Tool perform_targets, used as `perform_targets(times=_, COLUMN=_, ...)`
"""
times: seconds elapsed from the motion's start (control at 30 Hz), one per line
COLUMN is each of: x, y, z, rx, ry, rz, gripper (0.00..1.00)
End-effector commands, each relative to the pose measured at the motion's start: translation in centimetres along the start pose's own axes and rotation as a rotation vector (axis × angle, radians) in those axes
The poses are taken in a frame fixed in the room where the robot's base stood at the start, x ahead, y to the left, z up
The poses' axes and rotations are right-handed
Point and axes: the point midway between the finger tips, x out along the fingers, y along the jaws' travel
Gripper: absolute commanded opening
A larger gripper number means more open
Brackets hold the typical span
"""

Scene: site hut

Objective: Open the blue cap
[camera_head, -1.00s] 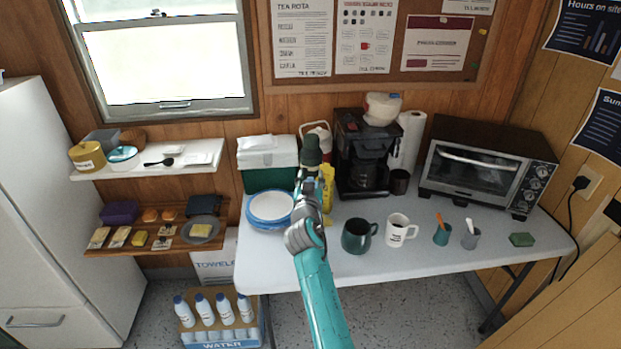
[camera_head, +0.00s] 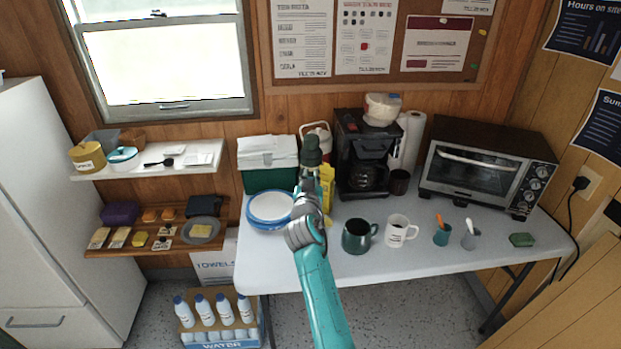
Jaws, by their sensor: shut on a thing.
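My gripper (camera_head: 310,178) is in the middle of the view, above the back of the table, partly hidden by my own wrist. It is shut on a dark green cylindrical thing (camera_head: 311,150) that stands up beyond the wrist. I cannot make out a blue cap on it, and its lower part is hidden. Several white bottles (camera_head: 224,308) with blue caps (camera_head: 200,298) stand upright in a water crate on the floor at the lower left, well apart from my gripper.
The table (camera_head: 400,272) holds blue-rimmed plates (camera_head: 268,208), a green cool box (camera_head: 268,180), a coffee maker (camera_head: 362,165), a dark mug (camera_head: 356,236), a white mug (camera_head: 396,231) and a toaster oven (camera_head: 480,175). A yellow packet (camera_head: 327,186) stands close beside my gripper. The table's front strip is clear.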

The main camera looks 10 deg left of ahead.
Motion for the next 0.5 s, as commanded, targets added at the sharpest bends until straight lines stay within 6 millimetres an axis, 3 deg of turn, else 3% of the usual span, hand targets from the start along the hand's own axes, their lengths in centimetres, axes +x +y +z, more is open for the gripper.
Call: perform_targets(times=0.5, x=2.2, y=0.0, z=0.3, rx=0.000, ry=-0.330, rz=-0.001, gripper=0.00)
